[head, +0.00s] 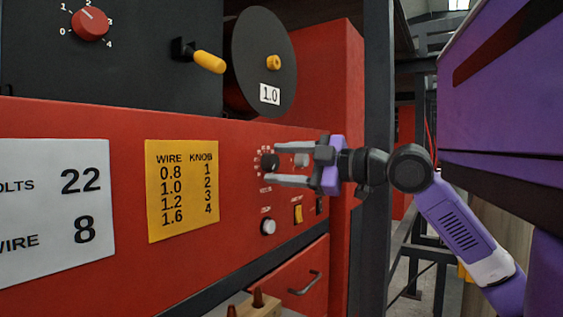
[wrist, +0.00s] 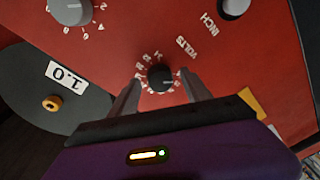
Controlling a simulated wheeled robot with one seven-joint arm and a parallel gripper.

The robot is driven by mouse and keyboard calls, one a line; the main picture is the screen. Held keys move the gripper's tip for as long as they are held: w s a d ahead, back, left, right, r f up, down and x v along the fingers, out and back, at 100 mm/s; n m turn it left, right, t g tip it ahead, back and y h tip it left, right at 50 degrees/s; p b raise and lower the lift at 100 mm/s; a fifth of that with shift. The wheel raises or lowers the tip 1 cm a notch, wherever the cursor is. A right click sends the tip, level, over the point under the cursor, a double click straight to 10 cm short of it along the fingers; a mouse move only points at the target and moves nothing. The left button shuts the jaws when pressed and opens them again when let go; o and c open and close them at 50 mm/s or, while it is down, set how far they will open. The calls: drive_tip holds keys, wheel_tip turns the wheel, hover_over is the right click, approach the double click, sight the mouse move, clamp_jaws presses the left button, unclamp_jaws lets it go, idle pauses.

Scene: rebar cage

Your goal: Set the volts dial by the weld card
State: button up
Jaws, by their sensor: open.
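The black volts dial (head: 269,162) sits on the red machine panel, ringed by small white marks. In the wrist view the volts dial (wrist: 160,77) lies between and just beyond my fingertips, with VOLTS printed beside it. My gripper (head: 277,167) is open and empty, its fingers pointing at the dial; I cannot tell if they touch it. My gripper's two fingers also show in the wrist view (wrist: 160,80). The white weld card (head: 55,212) at the left reads "22" beside volts and "8" beside wire; its left edge is cut off.
A yellow wire-knob chart (head: 182,190) is right of the weld card. A red knob (head: 90,24), yellow handle (head: 209,62) and black spool disc (head: 264,60) marked 1.0 are above. A grey knob (wrist: 70,10), inch button (head: 268,227) and yellow switch (head: 298,214) are near the dial.

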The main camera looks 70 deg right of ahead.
drive_tip(key=shift+w, duration=0.1)
clamp_jaws()
idle(0.4)
drive_tip(key=m, duration=0.3)
drive_tip(key=shift+a+f, duration=0.1)
drive_tip(key=shift+f, duration=0.05)
drive_tip(key=m+p, duration=0.1)
drive_tip(key=m, duration=0.5)
drive_tip(key=shift+t, duration=0.4)
drive_tip(key=m+h+p, duration=0.1)
drive_tip(key=m+p, duration=0.3)
drive_tip(key=m, duration=0.1)
drive_tip(key=shift+a+m+p, duration=0.1)
drive_tip(key=shift+m+p, duration=0.2)
drive_tip(key=shift+m, duration=0.1)
drive_tip(key=m+p, duration=0.3)
drive_tip(key=m, duration=0.1)
drive_tip(key=shift+h, duration=0.4)
